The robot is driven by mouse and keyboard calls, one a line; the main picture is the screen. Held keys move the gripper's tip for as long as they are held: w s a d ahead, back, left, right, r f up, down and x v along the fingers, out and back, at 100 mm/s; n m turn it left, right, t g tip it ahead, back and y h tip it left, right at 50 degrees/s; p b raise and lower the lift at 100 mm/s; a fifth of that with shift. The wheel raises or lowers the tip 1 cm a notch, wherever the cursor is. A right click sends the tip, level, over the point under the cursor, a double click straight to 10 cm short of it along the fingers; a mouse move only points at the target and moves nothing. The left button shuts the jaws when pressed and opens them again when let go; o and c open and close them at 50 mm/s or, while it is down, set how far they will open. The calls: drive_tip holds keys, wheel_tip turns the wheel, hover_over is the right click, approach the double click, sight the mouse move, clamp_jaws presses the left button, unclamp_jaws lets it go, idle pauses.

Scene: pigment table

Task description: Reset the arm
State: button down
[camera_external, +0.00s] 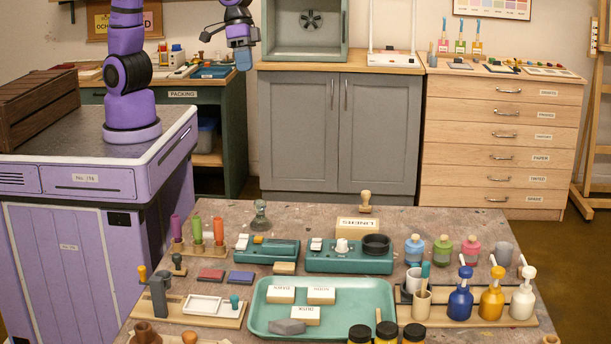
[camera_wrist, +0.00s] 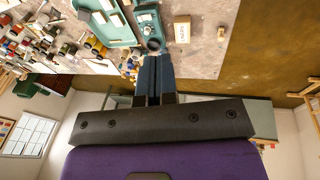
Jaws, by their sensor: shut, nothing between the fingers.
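My gripper (camera_external: 244,58) hangs at the top of the external view, high above the floor behind the table and left of the grey cabinet. My purple arm rises from my purple base at the left. In the wrist view my gripper (camera_wrist: 154,60) shows its two dark blue fingers pressed together, with nothing between them. The fingers point toward the work table, which appears upside down and some way off. No object touches my gripper.
The work table (camera_external: 215,222) carries a teal tray (camera_external: 262,325) with labelled blocks, teal devices, jars and pump bottles. A grey cabinet (camera_external: 335,135), a wooden drawer unit (camera_external: 470,130) and a packing bench (camera_external: 225,100) stand behind. The air around my gripper looks clear.

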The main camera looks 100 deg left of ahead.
drive_tip(key=s+a+r+t+y, duration=0.1)
drive_tip(key=s+a+r, duration=0.4)
drive_tip(key=s+a, duration=0.4)
drive_tip(key=s+a+r+t+y, duration=0.1)
drive_tip(key=s+a+r+t, duration=0.1)
drive_tip(key=s+a+r, duration=0.3)
drive_tip(key=s+a, duration=0.4)
drive_tip(key=s, duration=0.2)
drive_tip(key=shift+a+r+y, duration=0.3)
drive_tip(key=shift+a+r, duration=0.05)
drive_tip(key=shift+a, duration=0.05)
drive_tip(key=shift+w, duration=0.1)
idle(1.4)
